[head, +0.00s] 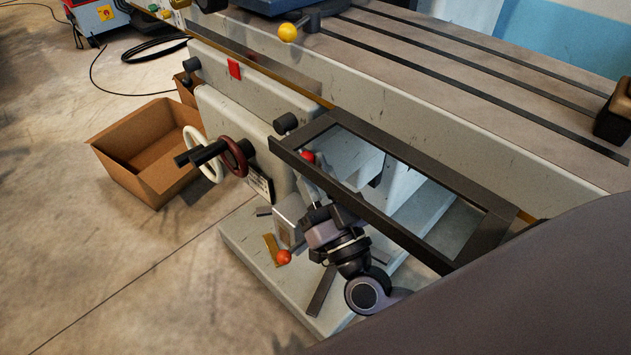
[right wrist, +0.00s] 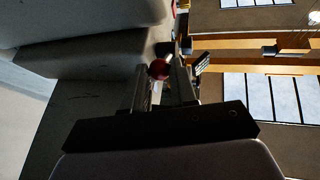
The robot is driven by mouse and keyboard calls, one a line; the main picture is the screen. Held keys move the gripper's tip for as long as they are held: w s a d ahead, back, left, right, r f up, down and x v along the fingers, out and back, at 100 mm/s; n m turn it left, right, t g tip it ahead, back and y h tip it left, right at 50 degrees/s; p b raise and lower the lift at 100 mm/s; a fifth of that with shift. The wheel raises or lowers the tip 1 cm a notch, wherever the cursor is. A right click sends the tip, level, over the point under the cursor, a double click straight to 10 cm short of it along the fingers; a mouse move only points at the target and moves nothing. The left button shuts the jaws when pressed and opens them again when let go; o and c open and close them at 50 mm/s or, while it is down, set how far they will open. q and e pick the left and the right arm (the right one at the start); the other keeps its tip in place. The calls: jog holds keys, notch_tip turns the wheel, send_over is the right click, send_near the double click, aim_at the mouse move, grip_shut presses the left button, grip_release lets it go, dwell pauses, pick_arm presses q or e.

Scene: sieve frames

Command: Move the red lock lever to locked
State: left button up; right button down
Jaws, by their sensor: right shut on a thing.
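A red ball knob (head: 308,157), which looks like the end of the red lock lever, shows just inside the left end of a black rectangular frame. My right gripper (head: 309,172) reaches up to it from below, with its fingers shut on the knob. In the right wrist view the red knob (right wrist: 159,69) sits between the two fingertips (right wrist: 163,74). The lever's arm and any lock marking are hidden or too small to tell. A second, orange-red knob (head: 284,257) sits lower, beside a small brass plate (head: 271,249). My left gripper is not in view.
The black frame (head: 395,157) stands close around my right gripper's upper side. A dark red handwheel (head: 235,157) and a white one (head: 205,150) stick out to the left. A yellow knob (head: 288,32) is higher up. A cardboard box (head: 150,150) stands on the floor.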

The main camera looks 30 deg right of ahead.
dwell(0.3)
jog(key=c, duration=0.9)
grip_release()
jog(key=v, duration=0.7)
jog(key=shift+f, duration=0.1)
